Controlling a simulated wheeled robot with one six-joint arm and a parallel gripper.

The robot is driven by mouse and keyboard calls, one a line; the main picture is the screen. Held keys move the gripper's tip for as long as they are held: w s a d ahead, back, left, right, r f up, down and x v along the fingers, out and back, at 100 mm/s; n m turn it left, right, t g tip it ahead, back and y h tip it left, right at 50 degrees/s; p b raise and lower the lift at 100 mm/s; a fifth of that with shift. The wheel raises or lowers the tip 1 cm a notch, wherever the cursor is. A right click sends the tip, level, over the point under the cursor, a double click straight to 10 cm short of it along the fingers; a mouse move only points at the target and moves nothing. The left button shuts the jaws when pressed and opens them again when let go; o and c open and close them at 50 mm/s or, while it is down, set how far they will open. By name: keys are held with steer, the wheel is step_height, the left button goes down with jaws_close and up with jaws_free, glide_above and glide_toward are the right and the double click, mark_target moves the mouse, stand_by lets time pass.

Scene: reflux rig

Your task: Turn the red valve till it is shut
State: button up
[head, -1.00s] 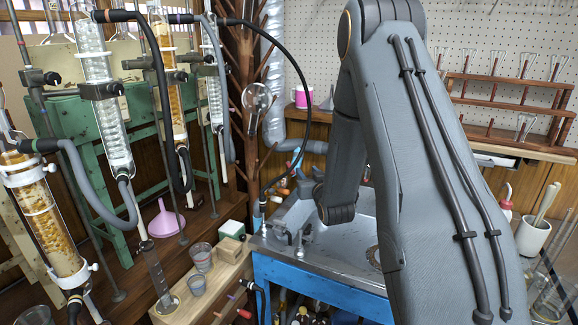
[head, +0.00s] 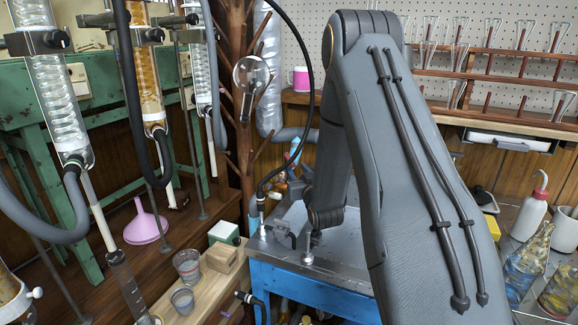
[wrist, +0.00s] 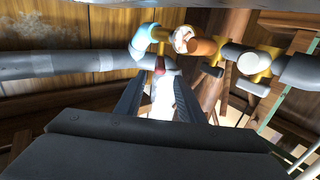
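My gripper (wrist: 158,100) shows in the wrist view with its two dark fingers apart; in the head view my arm hides it. Between the fingers is a bright white shape, and a small red part (wrist: 160,65) shows at its far end. I cannot tell whether this red part is the red valve or whether a finger touches it. Just beyond it is a pipe run with a light blue elbow (wrist: 146,38) and an orange section (wrist: 204,47). No red valve handle can be made out clearly in the head view.
A sink on a blue frame (head: 300,285) stands beside my arm. Glass condensers (head: 60,105) and hoses hang at the left, above a purple funnel (head: 146,226). A red-tipped wash bottle (head: 530,215) stands at the right. A grey duct (wrist: 60,65) crosses the wrist view's left.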

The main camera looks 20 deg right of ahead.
mark_target(291, 161)
steer(key=shift+w+d, duration=0.15)
steer(key=shift+w, duration=1.15)
steer(key=shift+w+d, duration=0.2)
steer(key=shift+w, duration=1.05)
steer(key=shift+w+d, duration=0.15)
steer(key=shift+w, duration=1.15)
jaws_close()
